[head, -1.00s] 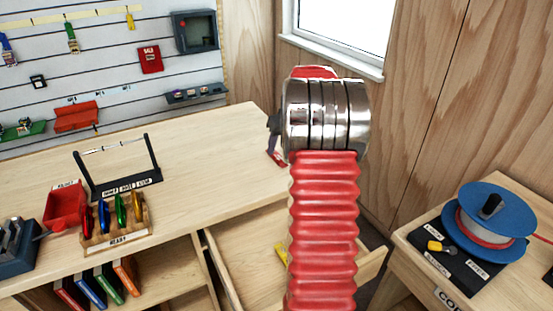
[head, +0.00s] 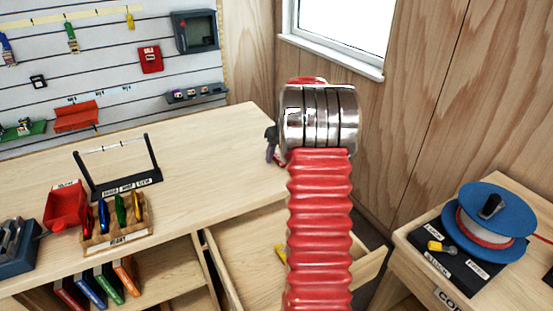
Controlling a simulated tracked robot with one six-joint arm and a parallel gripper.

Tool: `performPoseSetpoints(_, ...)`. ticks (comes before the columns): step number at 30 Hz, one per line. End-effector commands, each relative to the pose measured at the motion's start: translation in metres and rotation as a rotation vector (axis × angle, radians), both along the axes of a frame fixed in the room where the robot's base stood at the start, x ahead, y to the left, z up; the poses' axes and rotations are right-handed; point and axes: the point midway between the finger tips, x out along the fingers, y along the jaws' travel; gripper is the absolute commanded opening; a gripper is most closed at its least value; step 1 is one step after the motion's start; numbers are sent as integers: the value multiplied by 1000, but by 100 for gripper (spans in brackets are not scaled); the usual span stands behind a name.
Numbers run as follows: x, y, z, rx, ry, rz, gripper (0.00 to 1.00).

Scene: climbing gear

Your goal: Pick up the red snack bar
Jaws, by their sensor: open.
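A small red piece (head: 281,160), perhaps the red snack bar, shows on the workbench's right end, just left of my red ribbed arm. Most of it is hidden, so I cannot be sure what it is. My gripper (head: 271,146) shows only as a dark finger part at the left of my metal wrist, close above the red piece. The rest of the gripper is hidden behind the wrist. It is open, and I cannot tell whether it touches the red piece.
The wooden workbench (head: 215,165) is mostly clear here. A black stand (head: 120,186), a red bin (head: 66,207) and a rack of coloured carabiners (head: 117,234) stand at left. An open drawer (head: 235,270) holds something yellow (head: 280,254). A blue rope spool (head: 489,223) is at right.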

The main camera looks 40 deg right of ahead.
Motion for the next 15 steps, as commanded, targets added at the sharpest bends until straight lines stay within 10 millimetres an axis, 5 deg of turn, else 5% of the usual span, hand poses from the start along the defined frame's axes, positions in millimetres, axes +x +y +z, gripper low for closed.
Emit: performPoseSetpoints(15,1,1,0,0,0,1,14)
